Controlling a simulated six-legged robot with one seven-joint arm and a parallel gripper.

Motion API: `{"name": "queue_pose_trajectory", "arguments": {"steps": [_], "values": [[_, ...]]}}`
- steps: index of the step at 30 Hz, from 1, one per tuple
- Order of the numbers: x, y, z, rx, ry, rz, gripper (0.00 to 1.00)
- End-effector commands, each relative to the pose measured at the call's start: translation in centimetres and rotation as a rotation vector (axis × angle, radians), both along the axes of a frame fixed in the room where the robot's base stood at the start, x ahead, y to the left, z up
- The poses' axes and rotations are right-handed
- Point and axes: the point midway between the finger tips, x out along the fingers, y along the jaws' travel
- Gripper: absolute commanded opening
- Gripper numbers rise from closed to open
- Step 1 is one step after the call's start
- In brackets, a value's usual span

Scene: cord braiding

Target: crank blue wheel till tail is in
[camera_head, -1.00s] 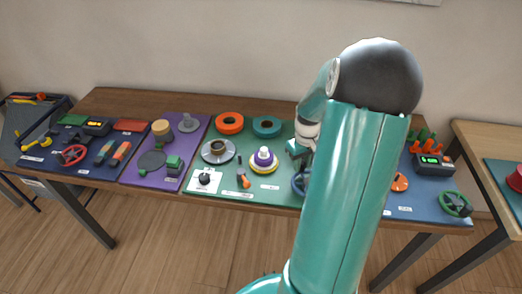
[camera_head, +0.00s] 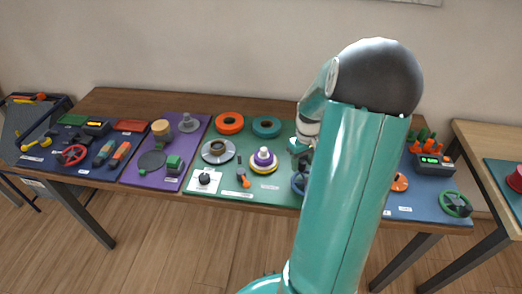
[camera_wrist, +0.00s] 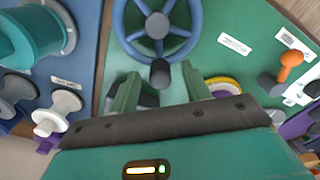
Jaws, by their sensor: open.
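The blue wheel (camera_wrist: 183,42) is spoked, with a grey hub and a dark crank knob (camera_wrist: 160,72) on its near rim. My gripper (camera_wrist: 160,82) is open, its two green fingers apart on either side of the knob in the wrist view. Nothing is gripped, and I cannot tell how far above the knob the fingertips are. In the head view the blue wheel (camera_head: 297,184) is mostly hidden behind my arm. I cannot make out a cord tail in either view.
A white and yellow stepped spool (camera_head: 263,160) and an orange-handled tool (camera_head: 243,180) lie left of the wheel on the green mat. In the wrist view a teal spool (camera_wrist: 32,35) and white pegs (camera_wrist: 58,112) stand to the left.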

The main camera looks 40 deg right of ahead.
Motion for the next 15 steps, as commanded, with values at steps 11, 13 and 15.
{"name": "queue_pose_trajectory", "arguments": {"steps": [11, 13, 15], "values": [[0.1, -0.1, 7.5, -0.005, -0.003, 0.0, 0.48], [0.1, -0.1, 9.0, -0.004, -0.004, 0.0, 0.48], [0.1, 0.0, 10.4, -0.004, -0.004, 0.001, 0.48]]}}
